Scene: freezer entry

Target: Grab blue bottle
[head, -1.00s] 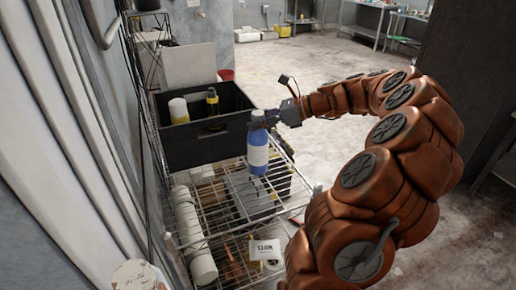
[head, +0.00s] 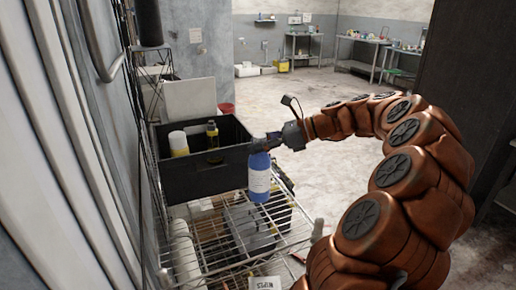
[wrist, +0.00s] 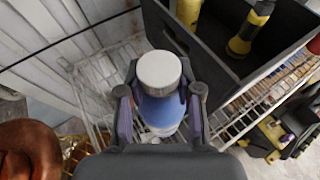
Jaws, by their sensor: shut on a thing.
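The blue bottle (head: 259,180) has a white label and a pale cap. In the head view it is upright in front of the black crate's right end, above the wire shelf. In the wrist view I look down on its whitish cap (wrist: 159,70), with the blue body below it. My gripper (head: 268,143) is shut on the upper part of the bottle; in the wrist view its two fingers (wrist: 160,104) press in from both sides. Whether the bottle's base touches the wire shelf is hard to tell.
The wire shelf (head: 290,232) below holds dark boxes and white rolls. A wall borders the left. Open floor (head: 320,110) lies beyond.

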